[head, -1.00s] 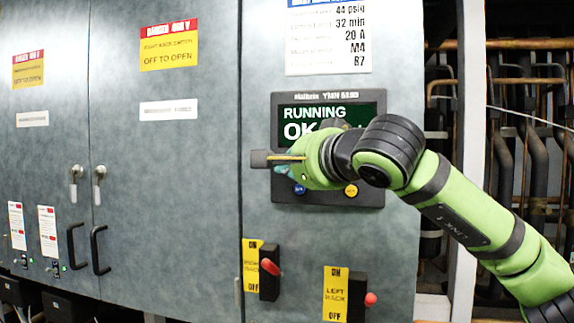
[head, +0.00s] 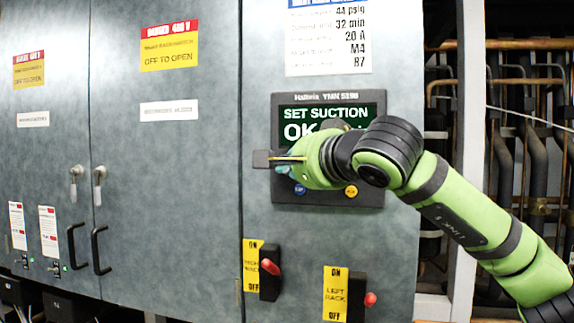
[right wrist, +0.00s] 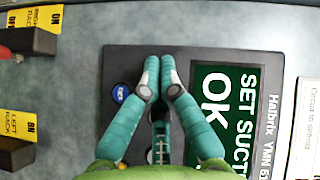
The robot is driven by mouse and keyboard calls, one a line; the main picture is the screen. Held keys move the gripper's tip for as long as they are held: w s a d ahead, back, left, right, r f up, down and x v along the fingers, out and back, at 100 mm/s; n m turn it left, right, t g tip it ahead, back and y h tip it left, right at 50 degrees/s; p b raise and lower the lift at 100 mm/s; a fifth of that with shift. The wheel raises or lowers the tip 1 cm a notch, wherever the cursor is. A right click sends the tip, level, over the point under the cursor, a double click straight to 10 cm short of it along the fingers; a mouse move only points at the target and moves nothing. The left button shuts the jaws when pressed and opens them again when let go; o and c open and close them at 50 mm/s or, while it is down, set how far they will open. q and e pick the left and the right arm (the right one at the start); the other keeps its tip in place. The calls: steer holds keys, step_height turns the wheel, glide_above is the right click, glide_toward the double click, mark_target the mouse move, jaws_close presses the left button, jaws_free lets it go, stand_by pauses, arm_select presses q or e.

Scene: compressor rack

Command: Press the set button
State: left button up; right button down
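The dark control panel (head: 330,199) is on the grey cabinet front. Its screen (head: 300,113) reads "SET SUCTION" above "OK". A blue button (head: 299,189) and a yellow button (head: 351,191) sit below the screen. Their labels are too small to read surely. My right gripper (head: 284,171) is at the panel's left part. In the right wrist view its two teal fingers (right wrist: 160,68) are together, with nothing between the tips. The tips lie between the blue button (right wrist: 121,93) and the screen (right wrist: 225,105), covering part of the panel. Contact cannot be told. My left gripper is not in view.
Two switches with red handles, a left one (head: 269,272) and a right one (head: 357,297), stick out below the panel. Cabinet doors with black handles (head: 97,250) are at the left. Pipes (head: 535,150) fill the right side.

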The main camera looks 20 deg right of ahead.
stand_by(0.4)
steer(key=shift+s+a+b, duration=0.35)
steer(key=shift+s+b, duration=0.15)
steer(key=shift+s, duration=0.1)
steer(key=s+a+b, duration=0.1)
steer(key=s, duration=0.1)
steer(key=s+a+b, duration=0.1)
steer(key=s, duration=0.1)
steer(key=shift+a, duration=0.4)
stand_by(0.5)
